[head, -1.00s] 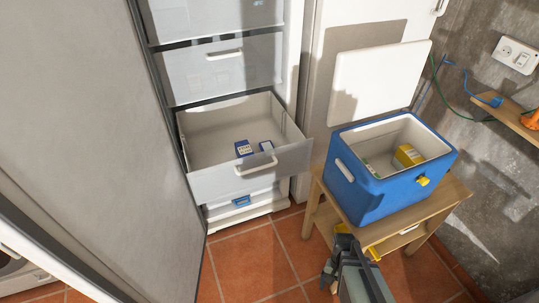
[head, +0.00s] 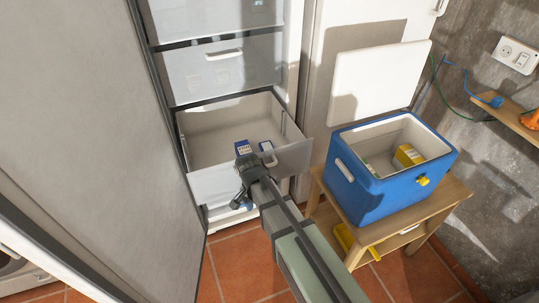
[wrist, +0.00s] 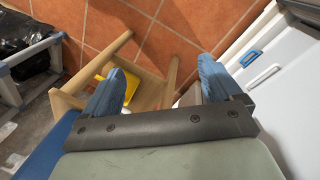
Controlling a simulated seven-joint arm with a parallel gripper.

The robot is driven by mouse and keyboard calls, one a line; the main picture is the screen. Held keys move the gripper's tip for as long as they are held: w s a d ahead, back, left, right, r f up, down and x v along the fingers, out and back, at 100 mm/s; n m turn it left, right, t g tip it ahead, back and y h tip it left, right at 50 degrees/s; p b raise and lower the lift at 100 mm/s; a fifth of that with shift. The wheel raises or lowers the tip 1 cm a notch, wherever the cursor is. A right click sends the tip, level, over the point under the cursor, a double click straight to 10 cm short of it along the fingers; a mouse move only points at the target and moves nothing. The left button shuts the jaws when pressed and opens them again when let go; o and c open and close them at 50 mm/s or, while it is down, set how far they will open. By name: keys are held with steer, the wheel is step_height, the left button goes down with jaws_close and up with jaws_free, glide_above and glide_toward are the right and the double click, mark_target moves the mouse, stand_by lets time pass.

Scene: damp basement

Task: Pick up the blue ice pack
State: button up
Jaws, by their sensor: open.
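Two small blue-and-white packs lie on the floor of the open freezer drawer (head: 210,140) in the head view. The left pack (head: 243,147) shows a pale label, and the right pack (head: 266,146) lies beside it. I cannot tell for sure whether either is the blue ice pack. My gripper (head: 241,202) is in front of the drawer, outside and below its front rim. Its two blue-grey fingers (wrist: 163,72) are apart with nothing between them in the wrist view. My arm crosses the drawer front and hides part of it.
A blue cooler (head: 376,185) with a white interior holds a yellow box (head: 408,156). It stands on a wooden stool (head: 441,203) at right. A yellow thing (head: 345,238) is on the lower shelf. The freezer door (head: 90,130) stands at left.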

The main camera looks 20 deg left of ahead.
steer(key=a+r+n+t+y, duration=0.1)
steer(key=a+r+t, duration=0.1)
steer(key=a+r, duration=0.55)
steer(key=a+r+t, duration=0.2)
steer(key=a+r, duration=0.3)
steer(key=r, duration=0.5)
steer(key=w+d+f+n+g, duration=0.1)
steer(key=w+f+n, duration=0.15)
steer(key=w, duration=0.75)
steer(key=w+d+f+n+g+y, duration=0.1)
steer(key=w+f+n+g, duration=0.15)
steer(key=w, duration=0.65)
steer(key=w+d+f+n, duration=0.2)
steer(key=w+n, duration=0.2)
steer(key=w, duration=0.6)
steer(key=f, duration=1.3)
steer(key=shift+s+a+f, duration=0.2)
steer(key=shift+a+f, duration=0.05)
steer(key=shift+a, duration=0.05)
steer(key=shift+c, duration=0.2)
steer(key=c, duration=1.2)
